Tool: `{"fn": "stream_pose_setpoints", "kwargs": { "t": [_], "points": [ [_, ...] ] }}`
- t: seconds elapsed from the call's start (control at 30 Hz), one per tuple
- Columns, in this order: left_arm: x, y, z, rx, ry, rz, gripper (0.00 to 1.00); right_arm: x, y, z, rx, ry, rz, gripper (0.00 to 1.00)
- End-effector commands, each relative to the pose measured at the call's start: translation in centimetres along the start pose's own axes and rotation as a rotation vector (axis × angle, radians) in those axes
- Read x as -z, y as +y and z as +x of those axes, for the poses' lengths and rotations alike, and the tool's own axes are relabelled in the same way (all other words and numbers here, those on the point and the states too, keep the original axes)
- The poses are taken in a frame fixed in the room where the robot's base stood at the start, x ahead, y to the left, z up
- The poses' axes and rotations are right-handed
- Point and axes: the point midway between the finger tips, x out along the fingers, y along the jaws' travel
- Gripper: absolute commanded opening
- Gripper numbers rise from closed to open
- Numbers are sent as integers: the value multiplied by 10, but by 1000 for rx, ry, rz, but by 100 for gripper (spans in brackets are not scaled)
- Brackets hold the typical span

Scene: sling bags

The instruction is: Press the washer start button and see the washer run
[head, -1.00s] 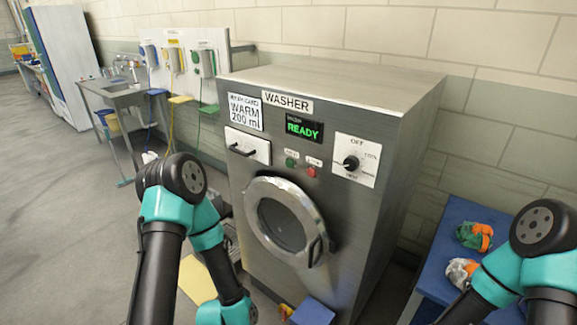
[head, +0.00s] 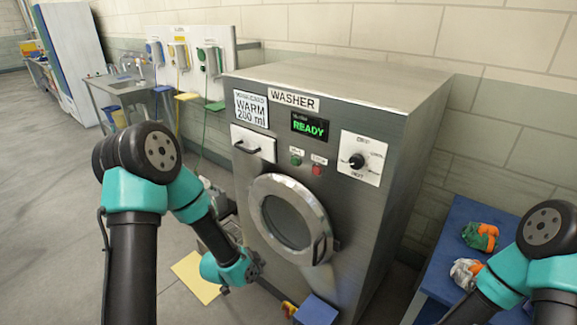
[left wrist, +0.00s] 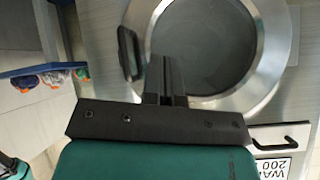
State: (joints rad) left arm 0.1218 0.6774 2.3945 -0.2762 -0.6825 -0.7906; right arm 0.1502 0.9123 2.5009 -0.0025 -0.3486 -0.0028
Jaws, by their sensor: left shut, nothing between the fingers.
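The washer (head: 375,235) stands in the middle of the head view with its round door (head: 322,215) shut. Its display (head: 310,126) reads READY in green. Below the display are a green button (head: 296,161) and a red button (head: 317,170), their small labels too small to read. My left gripper (head: 254,266) is low beside the door's left edge, mostly hidden by its wrist. In the left wrist view its fingers (left wrist: 166,80) are shut and empty, with the round door (left wrist: 280,50) behind them. My right gripper is out of view; only its arm shows.
A dial (head: 357,162) and a white drawer (head: 252,143) flank the buttons. A blue table (head: 440,265) with balled cloths (head: 480,236) is at right. A yellow sheet (head: 195,278) lies on the floor. A sink bench (head: 122,86) stands at the back left.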

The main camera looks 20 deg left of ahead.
Motion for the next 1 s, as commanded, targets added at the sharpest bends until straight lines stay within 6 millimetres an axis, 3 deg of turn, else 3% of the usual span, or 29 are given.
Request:
{"fn": "stream_pose_setpoints", "kwargs": {
  "t": [0.1,0.3,0.6,0.77,1.0],
  "points": [
    [39,-32,-10,89,107,215,0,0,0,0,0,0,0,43],
    [103,-79,-37,268,255,577,0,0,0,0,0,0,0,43],
    [185,-126,-91,561,387,1039,0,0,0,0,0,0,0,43],
    [202,-134,-105,636,406,1141,0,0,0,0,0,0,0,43],
    [204,-135,-107,645,408,1155,0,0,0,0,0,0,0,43]
  ]
}}
